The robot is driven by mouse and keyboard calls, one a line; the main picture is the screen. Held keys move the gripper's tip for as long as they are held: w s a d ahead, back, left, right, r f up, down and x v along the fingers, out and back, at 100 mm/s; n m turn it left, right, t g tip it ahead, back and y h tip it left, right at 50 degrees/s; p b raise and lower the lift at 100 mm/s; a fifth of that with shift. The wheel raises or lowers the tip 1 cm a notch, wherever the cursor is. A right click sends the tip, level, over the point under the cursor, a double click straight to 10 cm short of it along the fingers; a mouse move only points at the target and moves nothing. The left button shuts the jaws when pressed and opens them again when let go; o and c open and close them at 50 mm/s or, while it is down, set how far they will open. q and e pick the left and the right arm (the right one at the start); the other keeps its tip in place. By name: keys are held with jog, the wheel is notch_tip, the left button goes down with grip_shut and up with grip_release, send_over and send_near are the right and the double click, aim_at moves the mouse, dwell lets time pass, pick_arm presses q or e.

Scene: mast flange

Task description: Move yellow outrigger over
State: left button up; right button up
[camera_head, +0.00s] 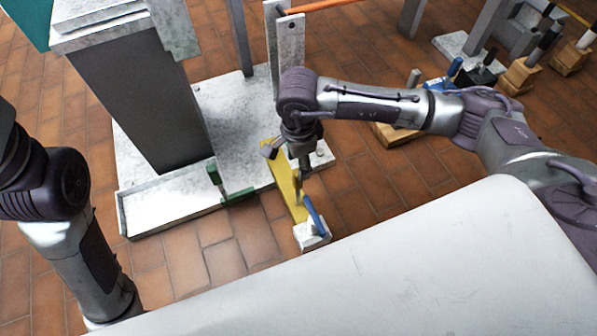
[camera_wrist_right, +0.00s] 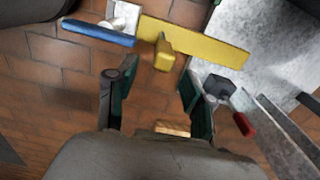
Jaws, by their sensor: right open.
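The yellow outrigger (camera_head: 284,180) is a flat yellow bar in the head view. It runs from the pale base plate toward a small white block (camera_head: 312,236) with a blue handle (camera_head: 315,214). In the right wrist view the yellow outrigger (camera_wrist_right: 210,44) lies across the top, with a yellow upright grip (camera_wrist_right: 163,54) on it. My right gripper (camera_head: 305,170) points down over the bar and partly hides it. Its fingers (camera_wrist_right: 154,85) are apart, with nothing between them; the grip stands just beyond them. My left arm shows at the left, but its gripper is out of view.
The pale base plate (camera_head: 238,120) carries a thick grey column (camera_head: 140,100). A green handle (camera_head: 216,178) stands at its front edge. A red-tipped lever (camera_wrist_right: 243,124) is right of my right fingers. Wooden blocks (camera_head: 518,77) stand at upper right.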

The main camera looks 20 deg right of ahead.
jog(key=shift+r, duration=1.35)
